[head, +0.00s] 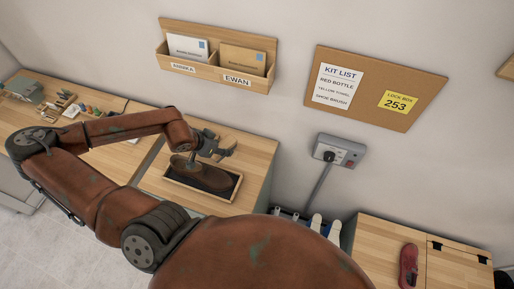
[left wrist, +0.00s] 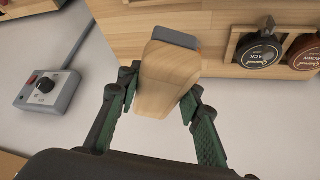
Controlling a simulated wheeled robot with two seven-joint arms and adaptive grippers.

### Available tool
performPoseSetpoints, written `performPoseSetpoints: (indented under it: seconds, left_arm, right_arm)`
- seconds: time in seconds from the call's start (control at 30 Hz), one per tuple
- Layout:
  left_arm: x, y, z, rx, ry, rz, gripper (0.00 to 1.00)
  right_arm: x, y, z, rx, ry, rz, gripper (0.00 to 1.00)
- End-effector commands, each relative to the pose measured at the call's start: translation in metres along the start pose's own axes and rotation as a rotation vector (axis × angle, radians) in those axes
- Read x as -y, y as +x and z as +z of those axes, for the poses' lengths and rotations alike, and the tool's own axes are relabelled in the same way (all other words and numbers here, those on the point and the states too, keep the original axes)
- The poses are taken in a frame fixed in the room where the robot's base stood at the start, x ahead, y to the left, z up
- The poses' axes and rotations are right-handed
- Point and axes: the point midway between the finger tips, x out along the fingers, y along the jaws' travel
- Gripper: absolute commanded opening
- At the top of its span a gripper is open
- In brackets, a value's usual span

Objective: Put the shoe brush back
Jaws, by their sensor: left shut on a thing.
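The shoe brush (left wrist: 168,75) shows in the left wrist view as a pale wooden block with a grey end, which may be its bristles. My left gripper (left wrist: 160,100) is shut on it, with a green-padded finger on each side. In the head view my left gripper (head: 222,149) is above a wooden tray (head: 196,199) on the wooden cabinet top. A brown shoe (head: 206,175) lies in the tray on a dark lining. The brush is hard to make out in the head view. My right gripper is not in view.
Two polish tins, black (left wrist: 260,50) and brown (left wrist: 304,52), are at a wooden surface in the wrist view. A letter rack (head: 215,72) hangs above.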

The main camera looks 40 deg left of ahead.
Motion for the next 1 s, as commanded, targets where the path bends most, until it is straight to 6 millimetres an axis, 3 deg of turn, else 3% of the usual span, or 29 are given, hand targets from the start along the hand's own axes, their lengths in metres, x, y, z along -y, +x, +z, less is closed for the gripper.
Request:
performPoseSetpoints:
  seconds: [0.1,0.2,0.27,0.37,0.5,0.6,0.8,1.0]
  left_arm:
    - [-0.003,0.018,-0.011,-0.002,0.006,-0.003,0.0]
    - [-0.005,0.029,-0.018,-0.002,0.004,-0.002,0.0]
    - [-0.006,0.035,-0.022,-0.003,0.004,-0.002,0.0]
    - [-0.009,0.043,-0.028,-0.002,0.0,-0.003,0.0]
    - [-0.012,0.054,-0.036,-0.003,0.001,-0.002,0.0]
    - [-0.015,0.062,-0.043,-0.003,0.001,0.0,0.0]
    - [-0.022,0.079,-0.055,-0.003,0.003,0.003,0.0]
    - [-0.027,0.117,-0.059,-0.003,-0.003,0.004,0.0]
  right_arm:
    - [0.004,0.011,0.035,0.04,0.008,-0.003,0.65]
    - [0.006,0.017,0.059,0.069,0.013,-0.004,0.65]
    - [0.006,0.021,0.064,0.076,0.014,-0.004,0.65]
    - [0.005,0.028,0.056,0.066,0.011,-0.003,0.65]
    - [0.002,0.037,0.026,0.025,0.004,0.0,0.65]
    - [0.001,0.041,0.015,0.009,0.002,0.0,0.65]
    - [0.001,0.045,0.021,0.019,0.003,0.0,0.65]
    - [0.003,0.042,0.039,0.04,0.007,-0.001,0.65]
